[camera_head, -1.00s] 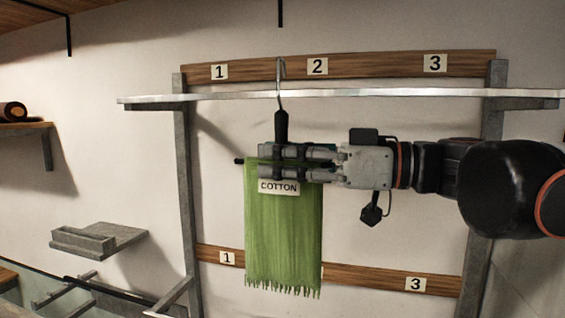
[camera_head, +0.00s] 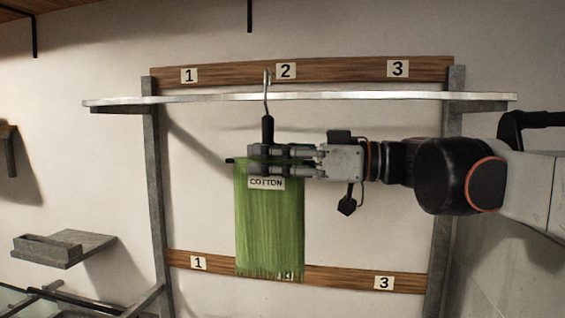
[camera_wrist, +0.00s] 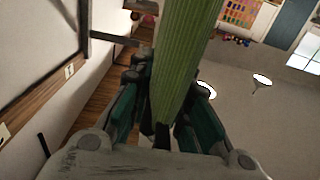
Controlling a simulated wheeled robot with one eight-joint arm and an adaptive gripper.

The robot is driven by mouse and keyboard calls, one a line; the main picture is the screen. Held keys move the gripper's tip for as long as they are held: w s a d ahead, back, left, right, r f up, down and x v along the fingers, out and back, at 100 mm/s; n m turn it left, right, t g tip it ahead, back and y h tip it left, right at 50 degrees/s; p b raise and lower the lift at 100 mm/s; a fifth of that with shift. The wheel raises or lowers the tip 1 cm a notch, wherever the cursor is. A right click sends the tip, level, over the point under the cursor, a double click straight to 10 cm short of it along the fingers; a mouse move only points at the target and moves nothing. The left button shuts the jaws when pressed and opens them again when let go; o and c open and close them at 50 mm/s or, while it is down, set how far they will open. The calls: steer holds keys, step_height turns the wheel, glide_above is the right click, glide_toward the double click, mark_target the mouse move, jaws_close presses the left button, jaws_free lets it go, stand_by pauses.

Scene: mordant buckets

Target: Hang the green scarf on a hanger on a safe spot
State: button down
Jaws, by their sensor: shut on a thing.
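The green scarf (camera_head: 270,225) hangs from a dark hanger (camera_head: 267,130) with a metal hook. A "COTTON" label (camera_head: 266,183) is near its top. My gripper (camera_head: 268,155) is shut on the hanger, reaching in from the right. The hook's top overlaps the metal rail (camera_head: 330,96) in the head view, between labels 1 and 2; I cannot tell whether it rests on the rail. In the wrist view the scarf (camera_wrist: 185,60) runs up from between the fingers. The scarf's lower fringe overlaps the lower board and covers its middle part.
The upper wooden board (camera_head: 340,70) carries labels 1, 2 and 3. The lower board (camera_head: 335,277) shows labels 1 and 3. Grey posts (camera_head: 155,190) stand at both sides. A small grey shelf (camera_head: 65,247) is at the left. The rail is otherwise bare.

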steer(key=shift+w+d+f+b, duration=0.1)
steer(key=shift+w+f+b, duration=0.2)
steer(key=shift+w, duration=0.45)
steer(key=shift+w+d+f+b, duration=0.15)
steer(key=shift+w+f+b, duration=0.2)
steer(key=shift+w, duration=0.45)
steer(key=shift+w+d+f+b, duration=0.15)
steer(key=shift+w+f, duration=0.25)
steer(key=shift+w, duration=0.35)
